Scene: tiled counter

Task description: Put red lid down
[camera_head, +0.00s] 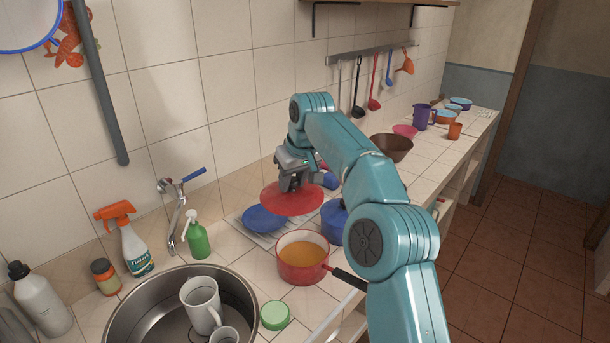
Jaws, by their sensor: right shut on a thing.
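The red lid (292,199) is a flat round disc in the middle of the view. My right gripper (290,185) is shut on it from above, and the gripper hides the lid's middle. The lid is behind and above the red pot (303,272), which stands open on the counter with an orange-yellow content. The pot's black handle (349,279) points to the lower right. A blue lid (264,219) lies to the left of the red lid, on a light tray or cloth. My left gripper does not show.
A blue pot (333,220) stands behind the red pot, partly hidden by my right arm. A sink (124,320) with mugs (203,302) is at the front left. A green bottle (198,240), a spray bottle (133,246) and a green round object (275,315) stand near it.

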